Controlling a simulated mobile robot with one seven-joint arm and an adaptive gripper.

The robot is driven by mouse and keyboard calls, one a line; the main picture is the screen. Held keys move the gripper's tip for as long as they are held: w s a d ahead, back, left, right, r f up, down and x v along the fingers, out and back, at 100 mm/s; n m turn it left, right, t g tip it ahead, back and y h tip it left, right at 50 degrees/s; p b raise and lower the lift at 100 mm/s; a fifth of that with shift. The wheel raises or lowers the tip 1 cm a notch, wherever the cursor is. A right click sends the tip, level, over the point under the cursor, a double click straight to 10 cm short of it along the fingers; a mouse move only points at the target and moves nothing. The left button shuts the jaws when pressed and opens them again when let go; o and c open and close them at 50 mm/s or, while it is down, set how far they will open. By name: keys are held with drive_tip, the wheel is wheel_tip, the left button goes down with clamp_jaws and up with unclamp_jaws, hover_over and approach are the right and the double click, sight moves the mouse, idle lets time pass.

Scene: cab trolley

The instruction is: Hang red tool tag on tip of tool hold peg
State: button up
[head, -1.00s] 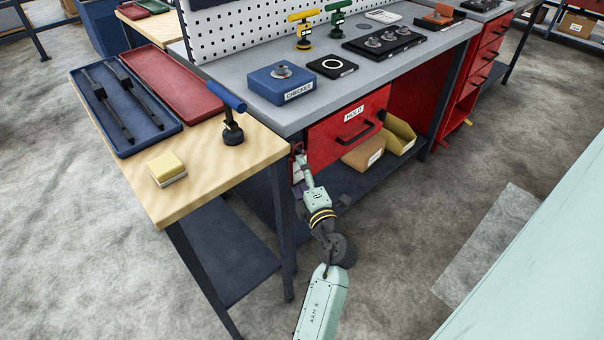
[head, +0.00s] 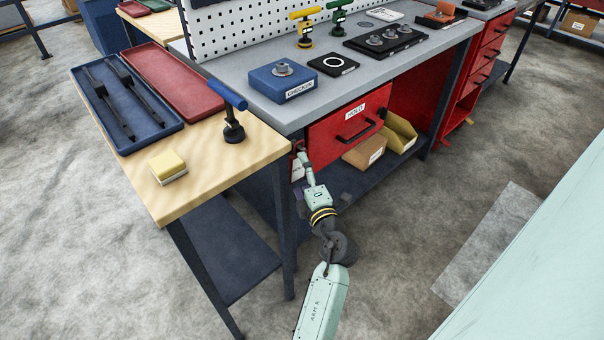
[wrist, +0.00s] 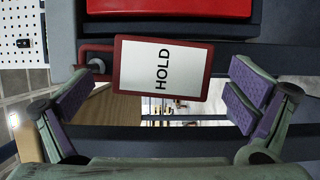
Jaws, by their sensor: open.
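The red tool tag (wrist: 163,68), a red frame around a white face reading HOLD, lies between the open fingers of my gripper (wrist: 158,98) in the wrist view, apart from both pads. Its red wire loop (wrist: 96,46) extends left and appears to be around the grey round tip of the tool hold peg (wrist: 97,66). How far along the peg it sits I cannot tell. In the head view the tag (head: 297,169) shows small beside the bench leg, partly behind my gripper (head: 303,158).
A red drawer (head: 340,130) labelled HOLD is right of the tag, under the grey bench top. A wooden side table (head: 215,175) stands left, with a yellow block (head: 168,167) and a blue-handled tool (head: 230,100). Open floor lies to the right of my arm.

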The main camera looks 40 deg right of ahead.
drive_tip(key=v, duration=1.2)
